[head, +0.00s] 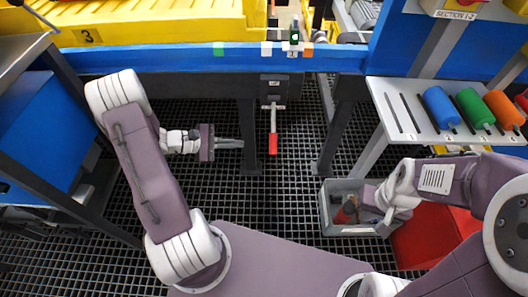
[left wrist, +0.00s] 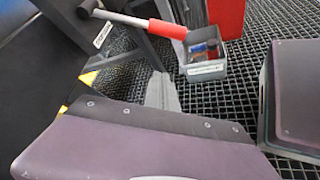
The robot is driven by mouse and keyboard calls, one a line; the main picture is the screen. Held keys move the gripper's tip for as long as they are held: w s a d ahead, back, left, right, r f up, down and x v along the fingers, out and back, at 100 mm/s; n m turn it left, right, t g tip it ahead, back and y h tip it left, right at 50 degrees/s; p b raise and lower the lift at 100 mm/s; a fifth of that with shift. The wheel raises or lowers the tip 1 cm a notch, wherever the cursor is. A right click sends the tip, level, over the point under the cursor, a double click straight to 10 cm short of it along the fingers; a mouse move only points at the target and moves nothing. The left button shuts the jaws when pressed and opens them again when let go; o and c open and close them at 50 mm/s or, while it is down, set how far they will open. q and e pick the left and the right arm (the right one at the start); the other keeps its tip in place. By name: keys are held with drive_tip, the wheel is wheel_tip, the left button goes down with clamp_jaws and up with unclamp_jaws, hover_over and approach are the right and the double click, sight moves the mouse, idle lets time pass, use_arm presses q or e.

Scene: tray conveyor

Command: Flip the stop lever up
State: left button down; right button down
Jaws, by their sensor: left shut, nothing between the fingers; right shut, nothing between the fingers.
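The stop lever (head: 273,143) has a red grip on a grey shaft and hangs straight down from a dark box (head: 273,86) under the blue conveyor edge. It also shows in the left wrist view (left wrist: 167,29), its shaft running to the upper left. My left gripper (head: 242,143) is shut and empty, pointing right, a little to the left of the lever at about grip height and apart from it. Its closed fingers also show in the left wrist view (left wrist: 162,92). My right gripper (head: 362,205) is shut over a grey bin at the lower right, its fingertips hard to make out.
The grey bin (head: 334,230) holds red and dark items, next to a red box (head: 430,240). Dark posts (head: 335,125) flank the lever. A shelf (head: 398,110) at the right carries blue, green and orange rollers. A yellow tray (head: 150,28) lies on the conveyor.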

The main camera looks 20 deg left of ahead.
sight(273, 128)
use_arm(q)
drive_tip(key=shift+r, duration=0.1)
drive_tip(key=b+x, duration=0.5)
drive_tip(key=x, duration=0.6)
drive_tip(key=r, duration=0.1)
drive_tip(key=s+r, duration=0.2)
drive_tip(key=shift+s+d+r, duration=0.25)
drive_tip(key=shift+d+r, duration=0.1)
drive_tip(key=shift+r, duration=0.05)
